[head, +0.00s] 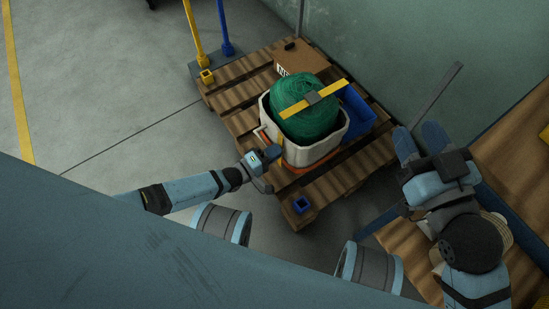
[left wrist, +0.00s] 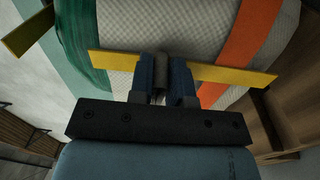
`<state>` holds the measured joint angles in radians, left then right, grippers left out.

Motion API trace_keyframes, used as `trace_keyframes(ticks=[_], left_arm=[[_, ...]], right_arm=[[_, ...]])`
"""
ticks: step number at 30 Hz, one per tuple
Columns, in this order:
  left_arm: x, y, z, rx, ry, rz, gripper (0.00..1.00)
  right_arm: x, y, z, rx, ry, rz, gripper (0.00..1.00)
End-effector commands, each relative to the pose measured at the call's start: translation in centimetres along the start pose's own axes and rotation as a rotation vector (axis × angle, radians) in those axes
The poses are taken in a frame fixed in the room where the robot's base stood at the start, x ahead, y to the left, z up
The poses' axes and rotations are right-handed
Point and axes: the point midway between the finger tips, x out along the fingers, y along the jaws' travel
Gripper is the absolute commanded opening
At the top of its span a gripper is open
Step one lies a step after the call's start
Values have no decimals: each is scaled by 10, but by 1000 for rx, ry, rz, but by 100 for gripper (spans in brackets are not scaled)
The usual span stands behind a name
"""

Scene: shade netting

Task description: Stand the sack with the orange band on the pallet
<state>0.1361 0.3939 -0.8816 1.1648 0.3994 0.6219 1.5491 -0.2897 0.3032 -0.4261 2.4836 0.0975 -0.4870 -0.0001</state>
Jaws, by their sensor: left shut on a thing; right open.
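The sack (head: 318,154) is white and woven, with green netting (head: 305,115) bulging from its top and an orange band (head: 291,168) low down. It looks upright over the wooden pallet (head: 328,188); whether its base touches the boards I cannot tell. A yellow bar (head: 328,91) with a grey block crosses its top. My left gripper (head: 275,154) is at its near left side, shut on the grey middle of a second yellow bar (left wrist: 230,74). The orange band (left wrist: 236,45) also shows in the left wrist view. My right gripper (head: 421,142) is open and empty, right of the pallet.
A blue crate (head: 358,106) is close behind the sack's right side, and a cardboard box (head: 303,62) is behind it. Yellow (head: 193,38) and blue (head: 224,28) posts stand at the pallet's far left. A wooden surface (head: 515,160) is at right. Left floor is clear.

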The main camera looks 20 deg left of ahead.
Motion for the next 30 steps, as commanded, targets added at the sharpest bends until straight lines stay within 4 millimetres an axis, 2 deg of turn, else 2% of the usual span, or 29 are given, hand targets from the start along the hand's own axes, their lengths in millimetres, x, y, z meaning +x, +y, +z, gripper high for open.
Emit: trace_keyframes(ticks=[3,7,12,18,19,22,30], left_arm=[[1,-19,1,2,0,5,0],[0,-34,2,2,-1,5,0],[0,-32,2,2,-1,7,0],[0,-34,2,2,-1,7,0],[-2,-37,2,0,-1,-1,20],[-2,-37,2,0,-1,-1,43],[-2,-37,2,0,-1,-1,43]], right_arm=[[2,3,6,-46,21,3,43],[4,7,5,-100,50,8,43],[5,10,-7,-134,78,3,43],[3,9,-9,-131,80,3,43],[3,9,-8,-129,79,3,43],[2,8,-6,-123,73,4,43],[4,8,0,-116,61,7,43]])
